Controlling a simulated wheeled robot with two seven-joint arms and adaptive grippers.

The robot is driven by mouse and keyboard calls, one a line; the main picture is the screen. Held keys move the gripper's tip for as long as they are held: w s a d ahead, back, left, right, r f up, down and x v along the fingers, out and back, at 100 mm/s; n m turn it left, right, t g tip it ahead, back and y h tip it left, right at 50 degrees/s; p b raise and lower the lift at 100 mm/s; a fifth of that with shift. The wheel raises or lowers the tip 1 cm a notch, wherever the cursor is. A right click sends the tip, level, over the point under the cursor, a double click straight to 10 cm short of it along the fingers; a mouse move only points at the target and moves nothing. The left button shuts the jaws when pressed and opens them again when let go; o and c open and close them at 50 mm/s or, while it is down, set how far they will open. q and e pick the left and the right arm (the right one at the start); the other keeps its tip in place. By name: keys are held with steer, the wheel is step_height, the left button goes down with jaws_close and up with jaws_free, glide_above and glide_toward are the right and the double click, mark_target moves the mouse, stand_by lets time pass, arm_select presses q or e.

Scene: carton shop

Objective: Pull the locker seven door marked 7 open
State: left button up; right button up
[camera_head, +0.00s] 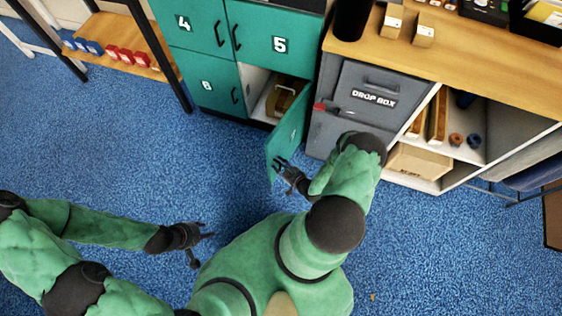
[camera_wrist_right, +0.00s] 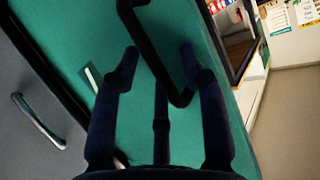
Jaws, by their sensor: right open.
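The teal locker seven door (camera_head: 287,137) stands swung well out from the locker bank, with the lower right compartment (camera_head: 257,88) open behind it. Its number is not readable in the head view. In the right wrist view the door (camera_wrist_right: 100,40) fills the middle, with its black bar handle (camera_wrist_right: 155,50). My right gripper (camera_head: 280,165) is at the door's outer edge. Its open fingers (camera_wrist_right: 158,62) lie on either side of the handle in the picture; I cannot tell if they touch it. My left gripper (camera_head: 205,247) is open and empty above the blue floor.
A brown item (camera_head: 280,100) sits inside the open compartment. Doors 4 (camera_head: 184,38), 5 (camera_head: 262,25) and 6 (camera_head: 208,98) are shut. The grey drop box (camera_head: 375,82) stands close to the right of the open door. Blue floor at left is clear.

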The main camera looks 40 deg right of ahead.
steer(key=shift+s, duration=0.1)
steer(key=v, duration=1.1)
steer(key=shift+s+r, duration=0.15)
steer(key=shift+s, duration=0.25)
steer(key=shift+w, duration=0.1)
steer(key=w+a+r+m+g+y, duration=0.2)
steer(key=w+a+r+g+y, duration=0.15)
steer(key=w+a+g, duration=0.45)
steer(key=s+a+r+g, duration=0.2)
steer(key=s+a+r, duration=0.2)
steer(key=a+r, duration=0.3)
steer(key=s+a+r+m+g, duration=0.1)
steer(key=s+a+r+g, duration=0.2)
steer(key=a+r, duration=0.4)
steer(key=shift+s+a+r+p, duration=0.3)
steer(key=shift+s+a+r, duration=0.15)
steer(key=shift+s, duration=0.4)
